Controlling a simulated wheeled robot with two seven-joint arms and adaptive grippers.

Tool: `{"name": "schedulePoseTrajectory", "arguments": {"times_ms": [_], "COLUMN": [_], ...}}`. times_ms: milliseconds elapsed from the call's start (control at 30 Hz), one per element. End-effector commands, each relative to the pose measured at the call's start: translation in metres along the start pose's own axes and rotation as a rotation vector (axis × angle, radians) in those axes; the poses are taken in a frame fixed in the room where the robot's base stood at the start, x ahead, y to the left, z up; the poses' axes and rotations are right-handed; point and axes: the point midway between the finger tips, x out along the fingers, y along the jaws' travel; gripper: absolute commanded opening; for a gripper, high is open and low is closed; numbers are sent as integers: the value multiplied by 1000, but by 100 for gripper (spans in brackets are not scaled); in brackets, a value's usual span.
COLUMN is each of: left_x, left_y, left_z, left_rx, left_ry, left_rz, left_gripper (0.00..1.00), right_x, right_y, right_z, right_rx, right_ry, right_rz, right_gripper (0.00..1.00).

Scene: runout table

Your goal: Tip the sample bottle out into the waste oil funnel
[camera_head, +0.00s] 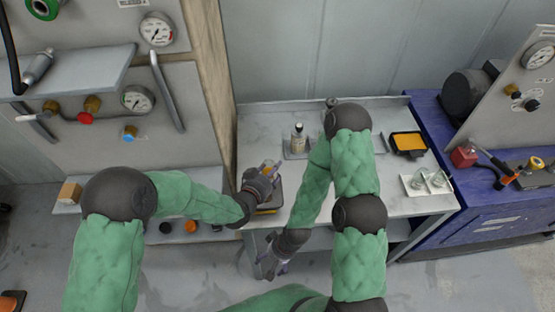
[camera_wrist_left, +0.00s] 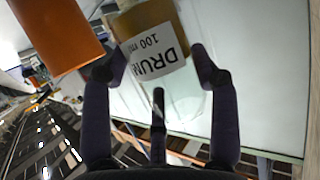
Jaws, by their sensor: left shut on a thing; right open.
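My left gripper (camera_head: 266,171) is shut on the sample bottle (camera_head: 268,164), above the front left of the bench. In the left wrist view the clear bottle (camera_wrist_left: 160,88) lies between the fingers (camera_wrist_left: 158,62). Its white label reads "DRUM 100 ml" upside down, and amber liquid shows at the end away from the palm. The bottle's mouth is not clear. An orange cylinder (camera_wrist_left: 58,38) stands close beside it in that view; I cannot tell whether it is the waste oil funnel. My right gripper (camera_head: 275,266) is open and empty, low in front of the bench edge.
The bench (camera_head: 262,122) carries a small labelled bottle (camera_head: 298,138) at the back, an orange-topped black tray (camera_head: 408,143) and a white tray with glassware (camera_head: 427,182). A gauge panel (camera_head: 105,100) stands left, a blue cabinet (camera_head: 495,225) right. My right arm crosses the bench middle.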

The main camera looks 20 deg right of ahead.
Motion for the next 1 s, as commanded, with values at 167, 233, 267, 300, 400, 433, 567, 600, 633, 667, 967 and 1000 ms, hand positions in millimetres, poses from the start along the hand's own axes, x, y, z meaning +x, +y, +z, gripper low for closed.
{"name": "schedulePoseTrajectory", "arguments": {"times_ms": [167,233,267,300,400,433,567,600,633,667,967,1000], "left_x": [2,3,3,4,6,7,10,10,10,10,8,8], "left_y": [0,2,2,3,6,6,10,11,11,11,10,10], "left_z": [3,5,5,6,7,8,10,10,7,6,4,4], "left_rx": [-65,-114,-139,-174,-271,-302,-443,-487,-499,-513,-668,-689], "left_ry": [37,66,82,104,163,182,267,295,307,316,409,422], "left_rz": [25,46,57,73,115,127,188,208,214,219,286,295], "left_gripper": [30,30,30,30,30,30,30,30,30,30,30,30], "right_x": [6,9,11,14,21,23,35,39,42,45,74,78], "right_y": [2,3,4,4,7,8,12,14,15,16,26,27], "right_z": [1,1,1,1,0,0,0,0,0,0,-2,-2], "right_rx": [-1,-1,-1,-1,-1,-1,-1,-1,-1,-1,-1,-1], "right_ry": [-3,-3,-3,-3,-3,-3,-2,-2,-2,-2,-2,-2], "right_rz": [0,0,0,0,0,0,0,0,0,0,0,0], "right_gripper": [84,84,84,84,84,84,84,84,84,84,84,84]}}
